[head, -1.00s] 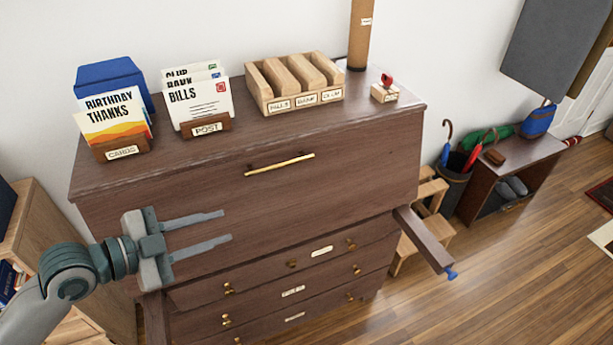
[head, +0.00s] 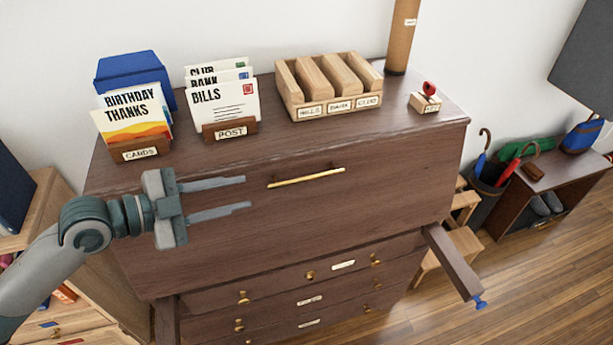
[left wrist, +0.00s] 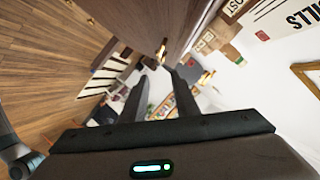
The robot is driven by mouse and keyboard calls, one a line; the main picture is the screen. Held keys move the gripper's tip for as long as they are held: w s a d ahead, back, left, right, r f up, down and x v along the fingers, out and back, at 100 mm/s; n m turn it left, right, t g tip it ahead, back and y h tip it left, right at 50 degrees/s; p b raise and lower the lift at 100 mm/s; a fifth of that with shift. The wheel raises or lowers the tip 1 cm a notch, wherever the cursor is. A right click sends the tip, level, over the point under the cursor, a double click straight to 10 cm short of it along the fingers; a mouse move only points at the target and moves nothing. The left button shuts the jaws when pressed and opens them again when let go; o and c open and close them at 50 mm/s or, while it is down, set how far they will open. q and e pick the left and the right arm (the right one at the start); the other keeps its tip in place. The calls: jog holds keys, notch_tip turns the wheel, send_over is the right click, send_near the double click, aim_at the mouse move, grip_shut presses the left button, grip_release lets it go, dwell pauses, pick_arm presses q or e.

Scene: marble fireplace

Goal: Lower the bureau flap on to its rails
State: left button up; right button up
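The dark wood bureau flap (head: 375,205) is upright and shut, with a brass bar handle (head: 306,178) near its top edge. The right rail (head: 452,262) is pulled out and ends in a blue knob (head: 479,302). The left rail (head: 166,322) also juts out at the lower left, its front end cut off by the frame. My left gripper (head: 246,193) is open and empty, its fingers apart and pointing right, a little left of the handle. In the left wrist view its fingers (left wrist: 155,100) are spread with nothing between them. My right gripper is not in view.
On the bureau top (head: 270,135) stand a card holder (head: 140,149), a post holder (head: 230,131), a wooden sorter (head: 330,107), a stamp block (head: 425,103) and a tall tube (head: 403,35). Drawers lie below the flap. A step stool (head: 455,245) stands at right, shelves (head: 35,225) at left.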

aim_at(303, 179)
pick_arm(q)
jog(key=p+x, duration=0.6)
jog(key=x, duration=0.9)
jog(key=shift+d+r, duration=0.15)
jog(key=shift+p+x, duration=0.35)
jog(key=shift+x, duration=0.65)
grip_shut()
